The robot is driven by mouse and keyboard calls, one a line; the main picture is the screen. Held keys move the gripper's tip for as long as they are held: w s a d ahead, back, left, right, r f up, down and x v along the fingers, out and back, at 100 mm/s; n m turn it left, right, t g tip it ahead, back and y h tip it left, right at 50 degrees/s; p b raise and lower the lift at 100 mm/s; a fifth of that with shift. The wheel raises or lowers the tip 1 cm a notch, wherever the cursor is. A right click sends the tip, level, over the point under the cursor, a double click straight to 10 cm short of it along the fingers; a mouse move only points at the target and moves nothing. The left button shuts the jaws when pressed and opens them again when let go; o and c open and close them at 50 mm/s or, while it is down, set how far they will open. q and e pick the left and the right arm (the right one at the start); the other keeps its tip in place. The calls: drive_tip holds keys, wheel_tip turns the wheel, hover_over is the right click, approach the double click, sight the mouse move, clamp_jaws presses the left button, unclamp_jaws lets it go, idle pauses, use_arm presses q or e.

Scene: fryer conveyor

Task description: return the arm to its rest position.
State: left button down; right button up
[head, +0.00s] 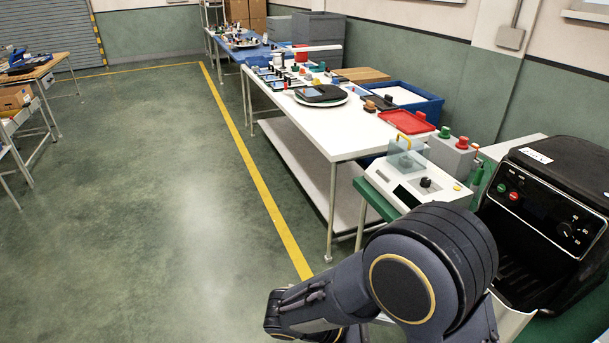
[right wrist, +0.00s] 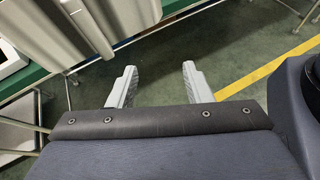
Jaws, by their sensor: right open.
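My right arm (head: 425,265) is folded across the lower part of the head view, with its far end pointing left above the floor. The fingers of my right gripper (right wrist: 159,85) show in the right wrist view. They are spread apart with nothing between them, and only green floor (right wrist: 165,92) lies beyond. In the head view I cannot make out the fingers. My left arm and gripper are not in view.
A black fryer (head: 555,215) stands close to my arm on the right, beside a white control box (head: 395,187). A long white table (head: 315,125) with trays and parts runs back from there. Open floor (head: 150,200) lies left of the yellow line (head: 255,170).

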drive_tip(key=s+d+r+m+t+y, duration=0.2)
drive_tip(key=s+r+m+y, duration=0.2)
drive_tip(key=m+y, duration=0.4)
drive_tip(key=s+d+r+m+t+y, duration=0.3)
drive_tip(key=s+m+y, duration=0.4)
drive_tip(key=m, duration=0.4)
drive_tip(key=shift+d+r+y, duration=0.15)
drive_tip(key=shift+r+y, duration=0.4)
drive_tip(key=shift+y, duration=0.15)
drive_tip(key=shift+d+t, duration=0.1)
drive_tip(key=shift+t, duration=0.2)
